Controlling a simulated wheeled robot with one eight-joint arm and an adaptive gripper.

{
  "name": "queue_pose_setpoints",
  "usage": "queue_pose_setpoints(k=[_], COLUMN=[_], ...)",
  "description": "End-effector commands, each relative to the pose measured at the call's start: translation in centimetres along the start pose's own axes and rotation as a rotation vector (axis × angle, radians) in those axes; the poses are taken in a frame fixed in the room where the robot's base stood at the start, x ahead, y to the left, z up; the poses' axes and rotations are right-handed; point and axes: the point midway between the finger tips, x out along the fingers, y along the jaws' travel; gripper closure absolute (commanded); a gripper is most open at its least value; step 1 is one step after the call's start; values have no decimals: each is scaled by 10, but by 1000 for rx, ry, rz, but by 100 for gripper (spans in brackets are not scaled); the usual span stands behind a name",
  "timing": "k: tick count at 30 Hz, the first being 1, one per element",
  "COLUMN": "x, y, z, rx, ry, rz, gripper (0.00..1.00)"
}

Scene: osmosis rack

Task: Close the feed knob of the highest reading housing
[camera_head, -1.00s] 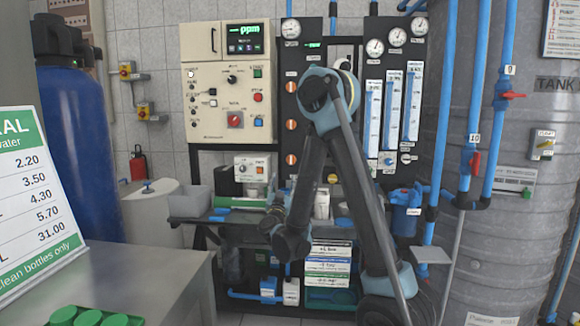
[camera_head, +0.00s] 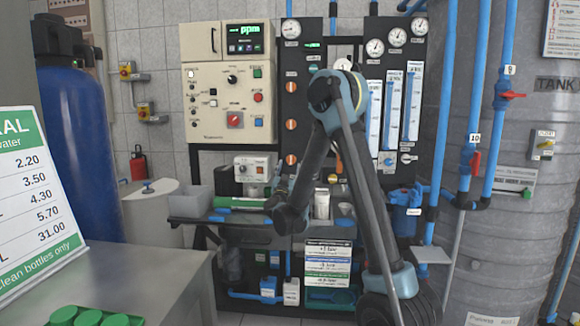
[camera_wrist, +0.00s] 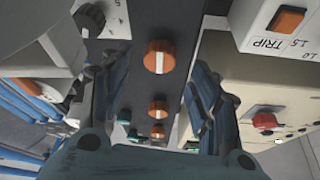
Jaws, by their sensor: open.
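Several orange knobs with white marker lines run up the black panel. In the head view I see the upper knob (camera_head: 291,86), middle knob (camera_head: 291,124) and lower knob (camera_head: 291,160). The wrist view shows a large near knob (camera_wrist: 160,56), with smaller knobs (camera_wrist: 158,106) beyond it; its white line runs up and down the picture. My gripper (camera_wrist: 150,85) is open and empty, its fingers either side of the line of knobs and apart from them. In the head view my gripper (camera_head: 279,193) is low before the rack, partly hidden. I cannot read which housing is highest.
A box marked TRIP (camera_wrist: 268,25) with an orange switch is close by at upper right in the wrist view. The cream control cabinet (camera_head: 208,120) stands left of the panel. Flow tubes (camera_head: 393,105) are on its right. A steel counter (camera_head: 165,275) is at front left.

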Motion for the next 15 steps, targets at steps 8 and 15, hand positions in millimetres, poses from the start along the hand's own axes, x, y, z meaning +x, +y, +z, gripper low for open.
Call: queue_pose_setpoints(k=[8, 15], x=[41, 54], y=[0, 0], z=[0, 0], rx=[0, 0], ry=[0, 0], rz=[0, 0], gripper=[44, 44])
